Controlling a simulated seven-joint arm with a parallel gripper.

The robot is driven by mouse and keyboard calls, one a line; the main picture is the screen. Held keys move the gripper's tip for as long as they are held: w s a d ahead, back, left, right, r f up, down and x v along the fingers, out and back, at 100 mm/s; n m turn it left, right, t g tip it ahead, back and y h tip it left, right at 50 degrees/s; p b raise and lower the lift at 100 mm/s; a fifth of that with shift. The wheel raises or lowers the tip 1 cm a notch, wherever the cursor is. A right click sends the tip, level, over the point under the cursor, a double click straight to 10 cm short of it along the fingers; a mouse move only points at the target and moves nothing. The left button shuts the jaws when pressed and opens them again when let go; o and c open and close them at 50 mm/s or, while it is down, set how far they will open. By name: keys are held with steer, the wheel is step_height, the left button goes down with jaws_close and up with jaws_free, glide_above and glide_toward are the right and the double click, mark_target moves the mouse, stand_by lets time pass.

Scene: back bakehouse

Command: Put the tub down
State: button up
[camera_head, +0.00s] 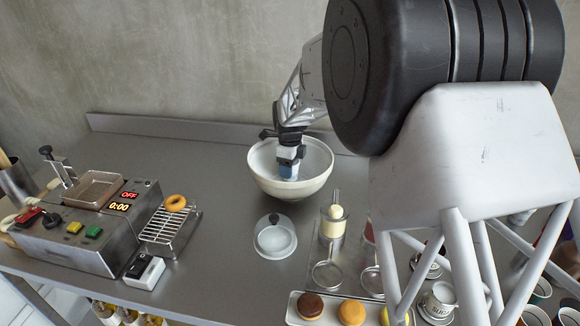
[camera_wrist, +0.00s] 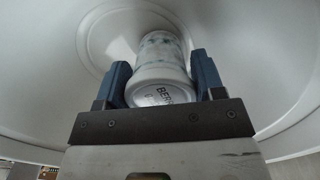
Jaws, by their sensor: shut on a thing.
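My gripper (camera_head: 288,168) reaches down into the large white bowl (camera_head: 262,187) at the middle of the counter. In the wrist view my gripper (camera_wrist: 161,80) has its two blue fingers shut on a white tub (camera_wrist: 160,95) with pale blue-green marks. Dark lettering beginning "BER" shows on its near end. The bowl's pale inner wall (camera_wrist: 55,80) surrounds the tub in that view. In the head view the tub is mostly hidden by the gripper and the bowl's rim. I cannot tell whether the tub touches the bowl's bottom.
A glass with a pale ball (camera_head: 333,226) and a small sieve (camera_head: 327,274) are at right. A fryer (camera_head: 95,240) and a rack with a doughnut (camera_head: 175,203) are at left. The counter behind the bowl is clear.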

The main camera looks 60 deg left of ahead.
steer(key=shift+f, duration=0.15)
steer(key=o, duration=0.7)
steer(key=shift+r, duration=0.2)
steer(key=shift+r, duration=6)
